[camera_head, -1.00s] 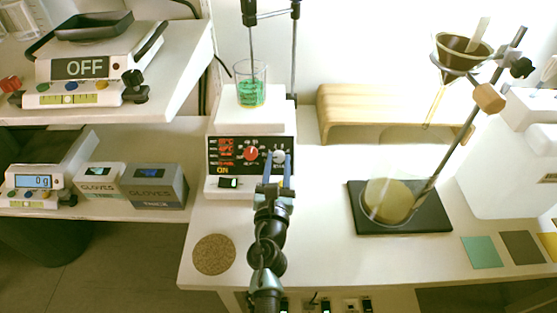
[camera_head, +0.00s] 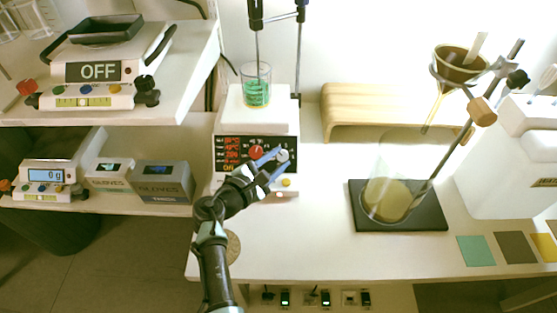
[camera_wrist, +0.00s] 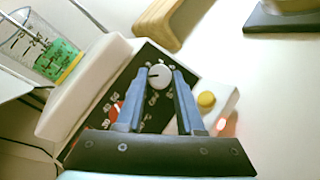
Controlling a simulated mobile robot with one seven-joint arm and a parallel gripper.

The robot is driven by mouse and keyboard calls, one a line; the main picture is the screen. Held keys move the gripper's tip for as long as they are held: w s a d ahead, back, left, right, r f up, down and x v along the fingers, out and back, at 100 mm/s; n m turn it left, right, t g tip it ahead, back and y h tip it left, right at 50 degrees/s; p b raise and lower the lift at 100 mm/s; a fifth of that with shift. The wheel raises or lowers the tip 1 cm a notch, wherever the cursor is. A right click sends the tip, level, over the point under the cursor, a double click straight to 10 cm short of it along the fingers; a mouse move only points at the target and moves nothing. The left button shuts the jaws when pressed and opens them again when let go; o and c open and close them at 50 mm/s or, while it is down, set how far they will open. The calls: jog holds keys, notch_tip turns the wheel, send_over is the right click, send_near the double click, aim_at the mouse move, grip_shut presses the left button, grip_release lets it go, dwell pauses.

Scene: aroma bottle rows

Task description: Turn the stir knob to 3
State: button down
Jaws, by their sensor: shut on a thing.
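The white stir knob (camera_head: 282,155) sits at the right of the black front panel (camera_head: 221,143) of the hotplate stirrer. In the wrist view the knob (camera_wrist: 160,76) lies between my two blue fingertips, with printed numbers around it too small to read surely. A dark pointer mark seems to show on its left side there. My gripper (camera_head: 275,163) is shut on the knob and comes in slanted from the lower left. The red knob (camera_head: 256,152) is just left of it; my left finger partly covers it in the wrist view (camera_wrist: 113,109).
A beaker of green liquid (camera_head: 256,92) stands on the stirrer's white top (camera_head: 270,122), with metal rods above. A yellow button (camera_head: 287,182) is below the knob. A flask (camera_head: 388,200) on a black stand base (camera_head: 430,215) is to the right. Open counter lies between.

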jog(key=m+g, duration=0.1)
jog(key=m, duration=0.1)
jog(key=m+g, duration=0.2)
jog(key=m+g+b, duration=0.1)
jog(key=m, duration=0.1)
jog(key=shift+w+a+r+m+g+h, duration=0.1)
jog(key=shift+w+r+m+g+h, duration=0.2)
jog(key=shift+r+m, duration=0.1)
jog(key=m+g+y, duration=0.1)
jog(key=m, duration=0.1)
jog(key=m+g+y, duration=0.1)
jog(key=m+g, duration=0.1)
jog(key=m, duration=0.1)
jog(key=shift+w+r+b, duration=0.1)
jog(key=shift+r+b, duration=0.05)
jog(key=shift+b, duration=0.15)
jog(key=c, duration=0.5)
grip_release()
jog(key=shift+r, duration=0.1)
jog(key=p+v, duration=0.2)
jog(key=v, duration=1)
jog(key=shift+r, duration=0.4)
jog(key=shift+w, duration=0.1)
